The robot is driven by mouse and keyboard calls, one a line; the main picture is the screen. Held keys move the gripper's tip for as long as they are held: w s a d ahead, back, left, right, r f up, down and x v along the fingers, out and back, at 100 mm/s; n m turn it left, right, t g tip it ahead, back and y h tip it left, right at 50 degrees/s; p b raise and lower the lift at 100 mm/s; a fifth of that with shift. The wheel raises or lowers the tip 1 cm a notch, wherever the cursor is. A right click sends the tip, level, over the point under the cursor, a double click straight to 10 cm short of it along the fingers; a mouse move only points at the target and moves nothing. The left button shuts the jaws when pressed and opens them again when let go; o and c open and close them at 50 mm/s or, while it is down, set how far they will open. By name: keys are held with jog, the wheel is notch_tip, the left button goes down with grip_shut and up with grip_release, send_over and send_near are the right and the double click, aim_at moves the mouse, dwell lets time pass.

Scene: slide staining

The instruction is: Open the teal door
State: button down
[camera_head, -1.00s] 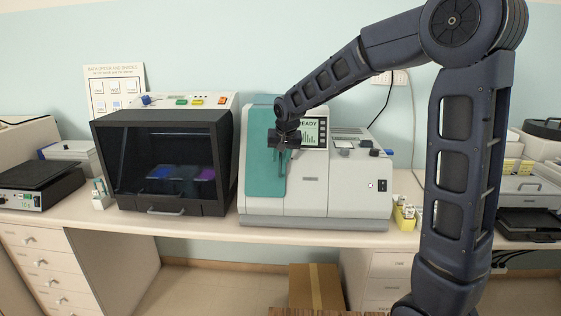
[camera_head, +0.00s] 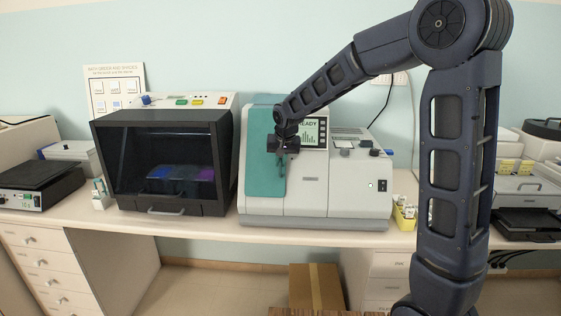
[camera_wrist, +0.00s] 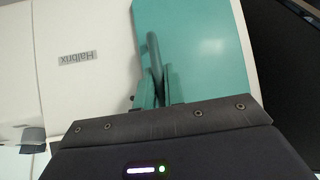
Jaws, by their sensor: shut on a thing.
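The teal door (camera_head: 262,170) is a flat panel on the left front of the light grey stainer (camera_head: 330,195). It looks closed or nearly so; I cannot tell whether a small gap shows. In the wrist view the door (camera_wrist: 195,40) fills the upper middle, with its upright bar handle (camera_wrist: 153,50) near its left edge. My gripper (camera_head: 282,160) is in front of the door's right side. In the wrist view its fingers (camera_wrist: 158,85) are shut on the handle, and they partly hide its lower end.
A dark-windowed cabinet (camera_head: 160,160) stands close to the left of the stainer. A yellow rack (camera_head: 404,218) stands to its right on the bench (camera_head: 300,238). A cardboard box (camera_head: 316,288) is on the floor below. Free space lies in front of the door.

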jog(key=shift+s+r, duration=0.1)
jog(key=shift+s, duration=0.05)
jog(key=s+a+r+m+g+h, duration=0.2)
jog(key=s+a+r+m+h, duration=0.2)
jog(key=s+a+m+h, duration=0.45)
jog(key=a, duration=1.1)
jog(key=shift+w, duration=0.4)
dwell(0.5)
jog(key=c, duration=1.5)
grip_release()
jog(key=shift+r, duration=0.1)
